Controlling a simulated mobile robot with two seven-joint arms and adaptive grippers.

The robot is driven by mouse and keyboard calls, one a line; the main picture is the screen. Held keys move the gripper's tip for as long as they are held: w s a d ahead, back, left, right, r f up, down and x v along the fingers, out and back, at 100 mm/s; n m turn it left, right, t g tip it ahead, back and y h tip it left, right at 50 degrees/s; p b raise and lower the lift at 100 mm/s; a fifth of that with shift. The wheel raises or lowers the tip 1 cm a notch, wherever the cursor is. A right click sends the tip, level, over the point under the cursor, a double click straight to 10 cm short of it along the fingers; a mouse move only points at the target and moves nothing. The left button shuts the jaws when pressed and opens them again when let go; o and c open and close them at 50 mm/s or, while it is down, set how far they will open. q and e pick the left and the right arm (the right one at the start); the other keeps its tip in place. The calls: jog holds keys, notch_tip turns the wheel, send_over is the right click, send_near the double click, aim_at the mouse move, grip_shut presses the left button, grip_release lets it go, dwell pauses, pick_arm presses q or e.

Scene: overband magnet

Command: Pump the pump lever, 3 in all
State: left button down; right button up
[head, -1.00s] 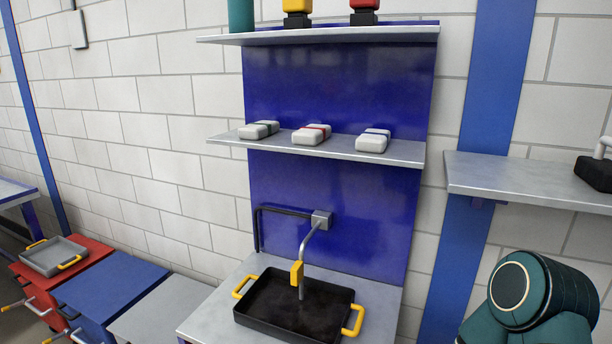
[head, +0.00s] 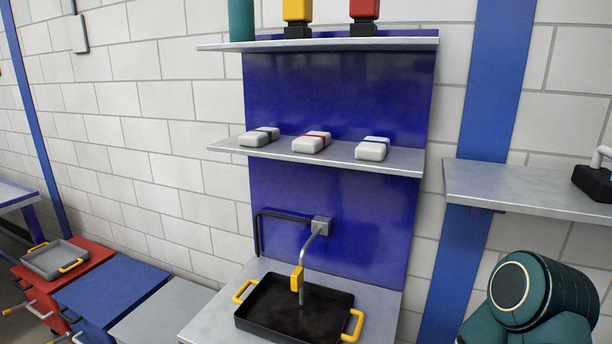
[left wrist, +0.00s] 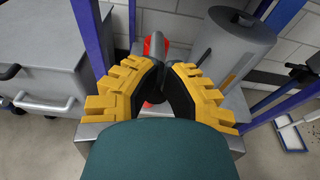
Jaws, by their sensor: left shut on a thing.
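My left gripper (left wrist: 165,82) has yellow, blocky fingers closed in on each other in the left wrist view. It is shut on a dark grey bar (left wrist: 174,55), which looks like the pump lever; the fingers hide most of the grip. A red part (left wrist: 154,45) shows just behind the bar, partly covered by it and the fingers. My left gripper is out of the head view, and I cannot pick out the lever there. My right gripper is in neither view.
In the left wrist view a grey cylinder (left wrist: 232,50) stands close right, a grey cabinet (left wrist: 45,45) left, and blue posts rise on both sides. In the head view a black tray (head: 262,315) sits under a tap (head: 311,244) with a yellow handle, below shelves.

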pick_arm(q)
jog(key=shift+r+p, duration=0.3)
jog(key=shift+r, duration=0.2)
jog(key=p+v, duration=0.2)
jog(key=v, duration=0.5)
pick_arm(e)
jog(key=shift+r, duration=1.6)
pick_arm(q)
jog(key=shift+f, duration=0.1)
